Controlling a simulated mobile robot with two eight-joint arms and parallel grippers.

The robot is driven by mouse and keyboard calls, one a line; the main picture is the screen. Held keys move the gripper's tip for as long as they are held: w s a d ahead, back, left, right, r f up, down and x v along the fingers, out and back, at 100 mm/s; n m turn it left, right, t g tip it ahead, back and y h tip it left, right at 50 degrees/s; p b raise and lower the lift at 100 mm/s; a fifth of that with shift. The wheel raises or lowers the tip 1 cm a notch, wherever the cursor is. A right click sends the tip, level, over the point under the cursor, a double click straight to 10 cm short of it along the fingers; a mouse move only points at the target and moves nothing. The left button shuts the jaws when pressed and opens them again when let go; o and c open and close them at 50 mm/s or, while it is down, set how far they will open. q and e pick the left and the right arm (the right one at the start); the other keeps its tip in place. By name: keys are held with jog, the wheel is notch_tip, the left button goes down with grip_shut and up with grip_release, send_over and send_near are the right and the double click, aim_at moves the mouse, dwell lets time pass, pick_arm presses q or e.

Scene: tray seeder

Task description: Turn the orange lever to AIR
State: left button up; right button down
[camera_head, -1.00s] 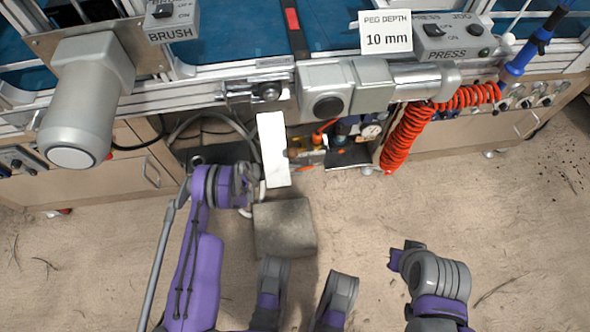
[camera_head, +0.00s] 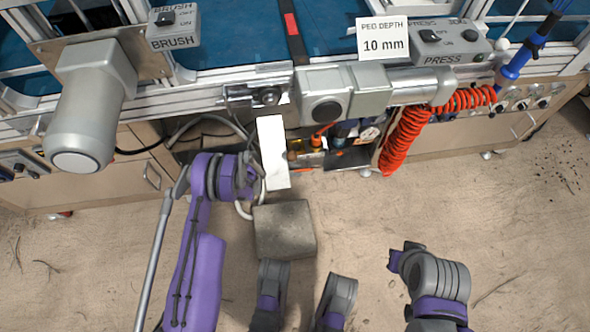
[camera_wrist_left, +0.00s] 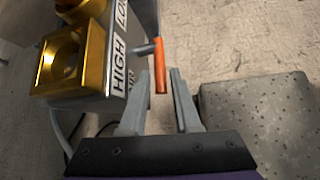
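In the left wrist view the orange lever (camera_wrist_left: 160,66) sticks out on a short grey stem from a grey box (camera_wrist_left: 92,100) with a brass fitting. Labels HIGH (camera_wrist_left: 119,66) and LO… face the lever; another label lower down is partly hidden by a finger. The lever hangs roughly vertical in the picture. My left gripper (camera_wrist_left: 161,75) is open, and the lever's lower end lies between its fingertips in the picture; contact is not clear. In the head view my left gripper (camera_head: 252,180) is beside a white plate (camera_head: 272,150). I cannot make out the lever there.
A grey stone block (camera_head: 285,230) stands on the floor right by my left gripper. A red coiled hose (camera_head: 402,140) hangs to the right. The bench frame (camera_head: 200,88) with the BRUSH and PRESS boxes runs above. Sandy floor in front is mostly clear.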

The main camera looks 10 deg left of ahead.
pick_arm(q)
jog(key=shift+a+r, duration=0.1)
jog(key=shift+r, duration=0.05)
jog(key=s+a+p, duration=0.2)
jog(key=s+a, duration=0.5)
jog(key=a, duration=0.3)
jog(key=shift+a+r, duration=0.25)
jog(key=shift+a, duration=0.1)
